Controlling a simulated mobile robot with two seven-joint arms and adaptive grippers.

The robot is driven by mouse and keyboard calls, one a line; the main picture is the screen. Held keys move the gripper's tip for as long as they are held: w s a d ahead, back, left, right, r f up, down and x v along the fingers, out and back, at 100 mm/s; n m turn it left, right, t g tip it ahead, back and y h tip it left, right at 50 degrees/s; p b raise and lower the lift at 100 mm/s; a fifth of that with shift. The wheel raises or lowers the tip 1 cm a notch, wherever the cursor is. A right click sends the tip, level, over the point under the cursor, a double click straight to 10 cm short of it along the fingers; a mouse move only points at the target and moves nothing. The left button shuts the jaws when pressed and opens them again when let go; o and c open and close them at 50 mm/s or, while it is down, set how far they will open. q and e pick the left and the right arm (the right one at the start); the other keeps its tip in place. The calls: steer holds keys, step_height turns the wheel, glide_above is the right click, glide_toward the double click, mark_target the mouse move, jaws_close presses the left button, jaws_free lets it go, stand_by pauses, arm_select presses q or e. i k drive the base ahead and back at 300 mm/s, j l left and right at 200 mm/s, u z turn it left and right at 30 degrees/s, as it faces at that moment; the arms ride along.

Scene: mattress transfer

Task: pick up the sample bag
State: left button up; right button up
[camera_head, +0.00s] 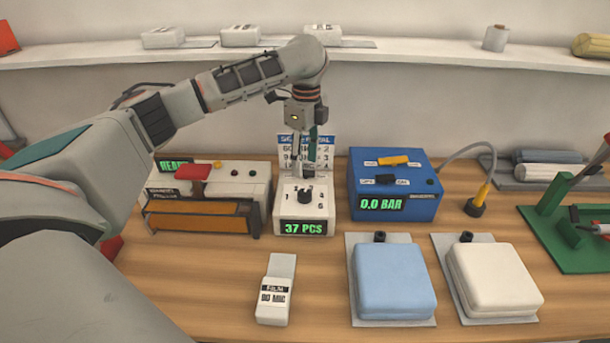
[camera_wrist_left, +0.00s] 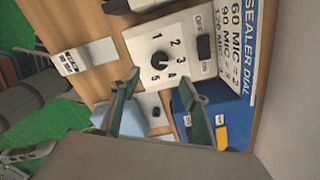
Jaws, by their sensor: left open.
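I cannot pick out a thing clearly marked as a sample bag. A small pale grey piece with a white front reading "FILM" and what looks like "80 MIC" (camera_head: 275,290) lies on the front of the table; it also shows in the left wrist view (camera_wrist_left: 85,57). My left gripper (camera_head: 305,165) is open and empty, fingers pointing down above the white dial box (camera_head: 303,205), well behind the film piece. In the left wrist view its fingertips (camera_wrist_left: 160,86) are apart just below the black dial knob (camera_wrist_left: 160,60). My right gripper is not in view.
The sealer (camera_head: 210,195) stands left of the dial box, the blue pressure box (camera_head: 395,185) right of it. A blue pad (camera_head: 395,280) and a white pad (camera_head: 493,278) lie on grey sheets at front right. A green stand (camera_head: 575,255) is far right. Wood around the film piece is clear.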

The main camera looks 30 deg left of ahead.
mark_target(273, 305)
steer(key=k+l, duration=0.8)
steer(key=k, duration=0.05)
